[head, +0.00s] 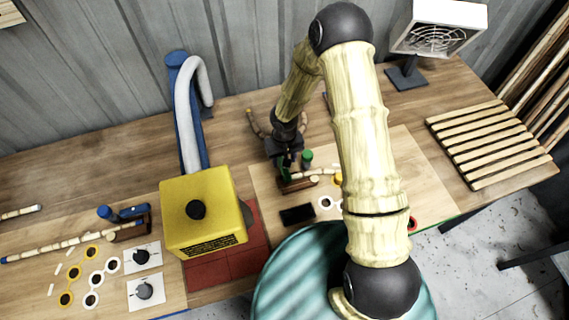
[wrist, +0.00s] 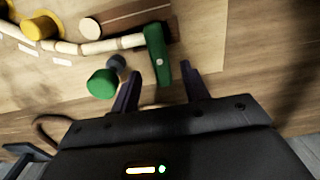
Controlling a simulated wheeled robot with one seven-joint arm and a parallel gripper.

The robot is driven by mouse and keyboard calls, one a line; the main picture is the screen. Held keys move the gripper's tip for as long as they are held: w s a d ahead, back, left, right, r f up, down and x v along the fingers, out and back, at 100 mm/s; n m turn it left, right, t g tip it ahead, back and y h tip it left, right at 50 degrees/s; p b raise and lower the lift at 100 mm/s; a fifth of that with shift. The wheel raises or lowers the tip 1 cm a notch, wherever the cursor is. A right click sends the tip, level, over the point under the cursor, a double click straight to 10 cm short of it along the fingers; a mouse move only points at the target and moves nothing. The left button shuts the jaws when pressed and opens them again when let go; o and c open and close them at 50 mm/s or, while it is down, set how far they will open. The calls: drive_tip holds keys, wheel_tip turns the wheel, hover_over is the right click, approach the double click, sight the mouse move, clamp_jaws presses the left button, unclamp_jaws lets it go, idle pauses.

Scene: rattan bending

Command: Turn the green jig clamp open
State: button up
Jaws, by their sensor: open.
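The green jig clamp (wrist: 157,52) is a flat green bar with a pale dot, at the end of a jointed rattan pole (wrist: 97,47) in the wrist view. In the head view the clamp (head: 284,173) is partly hidden by my gripper. My gripper (wrist: 160,80) is open, with its two dark fingers apart. The clamp's near end reaches the space between the fingertips; I cannot tell whether they touch it. In the head view my gripper (head: 287,160) is over the jig. A green round peg (wrist: 103,83) stands left of the left finger; it also shows in the head view (head: 307,156).
A brown wooden block (wrist: 135,14) lies beside the pole, and a yellow peg (wrist: 40,26) stands farther left. A yellow box (head: 203,210) on a red base stands left of the jig board. A slatted rack (head: 490,146) and a fan (head: 436,35) are at right.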

sight(284, 171)
drive_tip(key=shift+f+p, duration=0.35)
drive_tip(key=shift+f, duration=2)
drive_tip(key=c, duration=1)
